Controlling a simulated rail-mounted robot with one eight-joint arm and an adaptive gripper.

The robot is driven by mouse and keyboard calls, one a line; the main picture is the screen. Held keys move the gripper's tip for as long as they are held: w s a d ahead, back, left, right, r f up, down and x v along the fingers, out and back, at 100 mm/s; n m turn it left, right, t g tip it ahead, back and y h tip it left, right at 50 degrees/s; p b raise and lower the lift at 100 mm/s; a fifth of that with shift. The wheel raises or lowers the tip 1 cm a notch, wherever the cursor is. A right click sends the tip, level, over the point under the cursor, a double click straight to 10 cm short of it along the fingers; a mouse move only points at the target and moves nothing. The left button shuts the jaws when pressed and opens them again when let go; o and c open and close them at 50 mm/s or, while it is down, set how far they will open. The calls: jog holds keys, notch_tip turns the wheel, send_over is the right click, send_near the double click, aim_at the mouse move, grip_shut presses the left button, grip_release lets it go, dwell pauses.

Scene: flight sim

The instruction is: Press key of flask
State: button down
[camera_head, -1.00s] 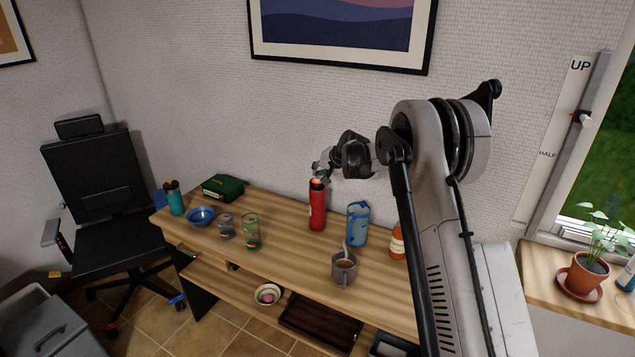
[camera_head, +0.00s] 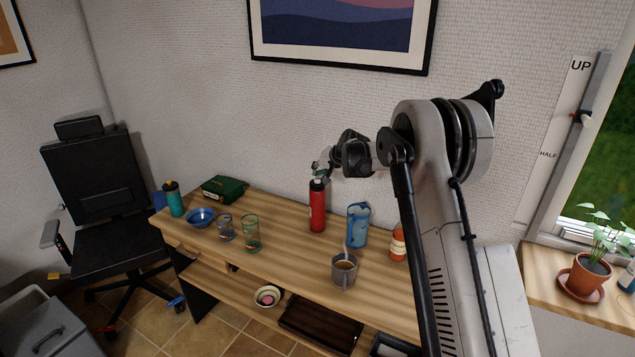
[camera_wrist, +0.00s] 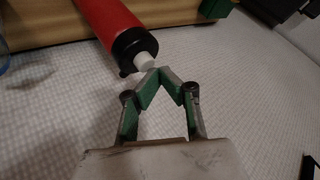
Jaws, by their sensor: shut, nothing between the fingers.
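A red flask (camera_head: 317,209) with a black cap stands upright on the wooden desk. In the wrist view the red flask (camera_wrist: 100,17) shows its black cap, with a pale, whitish key (camera_wrist: 145,61) on the cap. My gripper (camera_head: 319,174) is just above the flask's top in the head view. In the wrist view my gripper (camera_wrist: 156,72) is shut and empty, its green-padded fingers meeting at the tips. The tips are right at the key; I cannot tell whether they press on it.
A blue pitcher (camera_head: 357,226), a grey mug (camera_head: 344,271) and an orange bottle (camera_head: 397,245) stand to the right of the flask. Two glasses, a blue bowl (camera_head: 201,217), a green box (camera_head: 222,189) and a teal flask (camera_head: 174,200) are to its left. The wall is behind.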

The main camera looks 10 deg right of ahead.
aim_at(318, 179)
jog(key=shift+r+p, duration=0.95)
jog(key=shift+r, duration=2.1)
jog(key=shift+s+r, duration=0.2)
jog(key=s+a+r+n+h+b, duration=0.1)
jog(key=s+r, duration=0.3)
jog(key=s, duration=0.6)
jog(key=s+r+b, duration=0.2)
jog(key=s+r, duration=0.2)
jog(key=s, duration=0.6)
jog(key=s+a+r+n+h+b, duration=0.1)
jog(key=s+r, duration=0.4)
jog(key=s, duration=0.5)
jog(key=s+f+b, duration=0.1)
jog(key=s+f, duration=0.3)
jog(key=s, duration=0.6)
jog(key=s+d+f+n+h+b, duration=0.1)
jog(key=s+f, duration=0.3)
jog(key=s, duration=0.7)
jog(key=s+f+g+h+b, duration=0.1)
jog(key=s+f, duration=0.3)
jog(key=s, duration=0.6)
jog(key=shift+s+d+f+n, duration=0.2)
jog(key=shift+s+d+n, duration=0.15)
jog(key=shift+d+n, duration=0.05)
